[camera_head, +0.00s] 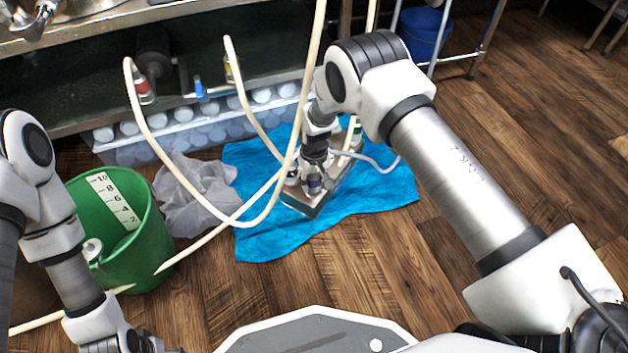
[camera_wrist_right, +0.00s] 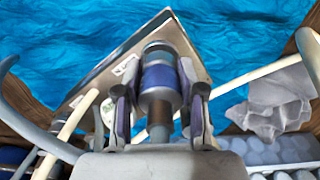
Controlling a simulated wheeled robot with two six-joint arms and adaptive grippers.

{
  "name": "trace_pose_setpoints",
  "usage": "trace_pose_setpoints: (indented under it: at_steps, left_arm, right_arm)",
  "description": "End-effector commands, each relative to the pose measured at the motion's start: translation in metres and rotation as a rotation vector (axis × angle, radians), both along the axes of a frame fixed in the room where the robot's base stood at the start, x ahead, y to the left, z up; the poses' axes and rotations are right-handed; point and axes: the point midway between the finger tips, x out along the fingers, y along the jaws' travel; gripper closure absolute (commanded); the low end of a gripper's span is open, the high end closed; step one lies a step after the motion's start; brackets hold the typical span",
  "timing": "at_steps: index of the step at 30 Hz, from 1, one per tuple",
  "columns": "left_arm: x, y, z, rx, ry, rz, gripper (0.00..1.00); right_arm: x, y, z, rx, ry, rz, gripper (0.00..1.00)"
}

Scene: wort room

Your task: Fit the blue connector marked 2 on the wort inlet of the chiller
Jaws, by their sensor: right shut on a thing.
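The chiller (camera_head: 303,206), a flat metal-faced block, lies on a blue towel (camera_head: 265,235); its plate (camera_wrist_right: 97,82) also shows in the right wrist view. My right gripper (camera_head: 314,184) is over the chiller. In the right wrist view its fingers (camera_wrist_right: 160,108) are shut on a metal connector with a blue band (camera_wrist_right: 158,78), which lies in front of the plate. I cannot tell whether the connector touches or sits on an inlet, and no number is readable on it. My left gripper (camera_head: 140,343) is at the bottom left edge, its fingers not clearly visible.
Pale hoses (camera_head: 262,215) loop across the towel beside the chiller. A green bucket (camera_head: 150,235) stands at left, with a grey cloth (camera_head: 195,195) beside it. A crate of bottles (camera_head: 165,145) sits under the bench. A blue bucket (camera_head: 425,32) is at the back. Wood floor is clear at right.

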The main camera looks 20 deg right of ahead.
Motion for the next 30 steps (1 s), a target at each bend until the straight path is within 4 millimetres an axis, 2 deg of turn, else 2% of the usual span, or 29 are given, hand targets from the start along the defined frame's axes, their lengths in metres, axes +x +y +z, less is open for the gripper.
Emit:
trace_pose_setpoints:
  at_steps: [9, 10, 12, 23, 26, 30]
  left_arm:
    - [0.000, 0.000, -0.004, 0.000, 0.000, 0.000, 0.31]
    - [0.000, 0.000, -0.004, 0.000, 0.000, 0.000, 0.31]
    - [0.000, 0.000, -0.004, 0.000, 0.000, 0.000, 0.31]
    - [0.000, 0.000, -0.004, 0.000, 0.000, 0.000, 0.31]
    - [0.000, 0.000, -0.004, 0.000, 0.000, 0.000, 0.31]
    - [0.000, 0.000, -0.004, 0.000, 0.000, 0.000, 0.31]
  right_arm:
    - [0.000, 0.000, -0.007, 0.000, -0.001, 0.000, 1.00]
    - [0.000, 0.000, -0.006, 0.000, -0.001, 0.000, 0.54]
    - [0.000, 0.000, -0.006, 0.000, -0.001, 0.000, 0.32]
    - [0.000, 0.000, -0.002, 0.000, 0.000, 0.000, 0.32]
    - [0.001, 0.000, 0.012, -0.001, -0.002, 0.001, 0.32]
    - [0.001, 0.000, 0.045, -0.001, -0.004, 0.000, 0.32]
